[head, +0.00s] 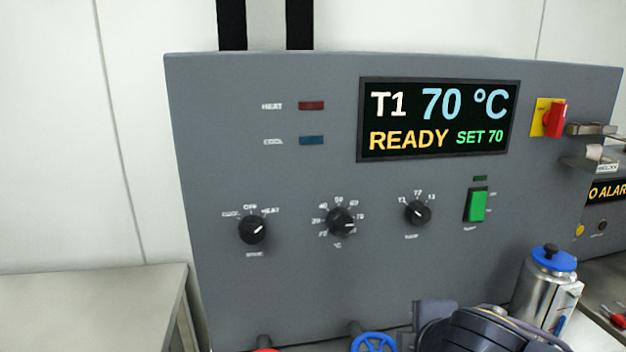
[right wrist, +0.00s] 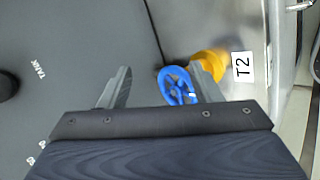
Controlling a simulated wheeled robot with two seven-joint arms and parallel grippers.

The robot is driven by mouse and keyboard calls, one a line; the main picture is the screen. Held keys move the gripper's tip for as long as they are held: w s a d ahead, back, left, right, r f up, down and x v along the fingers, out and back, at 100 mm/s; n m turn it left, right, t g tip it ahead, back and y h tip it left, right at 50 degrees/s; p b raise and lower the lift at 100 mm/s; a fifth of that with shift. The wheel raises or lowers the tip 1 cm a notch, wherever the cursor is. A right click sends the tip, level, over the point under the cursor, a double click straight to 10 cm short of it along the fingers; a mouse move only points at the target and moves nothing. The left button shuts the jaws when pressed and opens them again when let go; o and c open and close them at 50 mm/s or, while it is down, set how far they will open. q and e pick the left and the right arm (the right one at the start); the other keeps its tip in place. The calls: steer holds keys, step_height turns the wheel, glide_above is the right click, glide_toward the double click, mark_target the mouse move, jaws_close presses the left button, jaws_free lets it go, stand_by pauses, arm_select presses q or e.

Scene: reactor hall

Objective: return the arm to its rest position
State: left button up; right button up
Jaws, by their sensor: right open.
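My right gripper (right wrist: 160,68) shows in the right wrist view with its two grey fingers apart and nothing held between them. A blue handwheel (right wrist: 178,86) lies beyond the fingers, nearer the right one; I cannot tell how far off it is. The grey control panel (head: 300,190) fills the middle of the head view. Dark parts of my right arm show at the bottom edge there, in front of the panel's lower part. The fingertips are not clear in that view. My left gripper is in neither view.
The panel has a display (head: 438,120) reading T1 70 °C, READY, SET 70, several black knobs including the middle one (head: 341,222), and a green switch (head: 476,205). A steel bottle with a blue cap (head: 553,258) stands right. A bare grey table (head: 90,305) is at left.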

steer(key=s+d+f+m+g+y+p, duration=0.1)
steer(key=s+d+f+m+y, duration=0.1)
steer(key=s+m, duration=0.5)
steer(key=s+d+f+m+g+y+p, duration=0.2)
steer(key=s+f+m, duration=0.3)
steer(key=m, duration=0.6)
steer(key=s+d, duration=0.1)
steer(key=s, duration=0.1)
steer(key=shift+s+d+f+y, duration=0.15)
steer(key=shift+s+f+y, duration=0.15)
steer(key=shift+s, duration=0.1)
stand_by(0.4)
